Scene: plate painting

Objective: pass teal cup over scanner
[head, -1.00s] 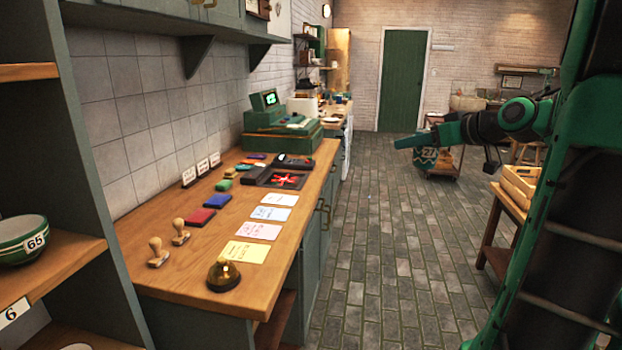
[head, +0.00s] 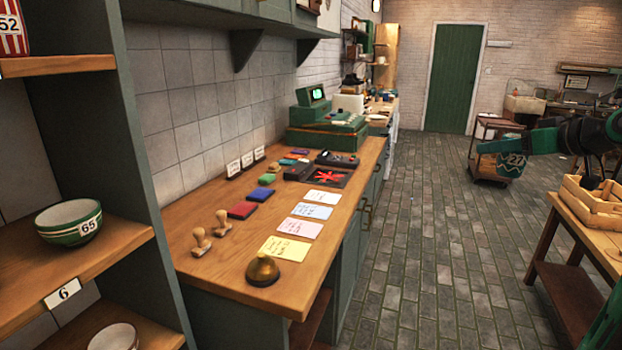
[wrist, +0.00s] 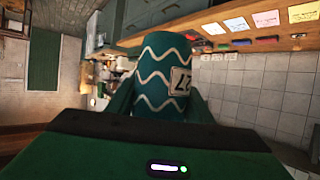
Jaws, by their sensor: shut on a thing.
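The teal cup (wrist: 160,75) with white zigzag lines and a number label is held between the fingers of my gripper (wrist: 155,105) in the wrist view. In the head view the teal cup (head: 500,167) hangs below my gripper (head: 508,150) at the right, over the floor and well away from the counter. A dark device with a red star-shaped glow (head: 321,177), which looks like the scanner, lies on the wooden counter (head: 215,265) in front of the green cash register (head: 325,125).
The counter carries a brass bell (head: 263,271), coloured cards (head: 300,229), two wooden stamps (head: 201,240) and ink pads (head: 242,210). A shelf with a green bowl (head: 70,223) stands at the left. A wooden crate (head: 597,204) sits on a table at the right.

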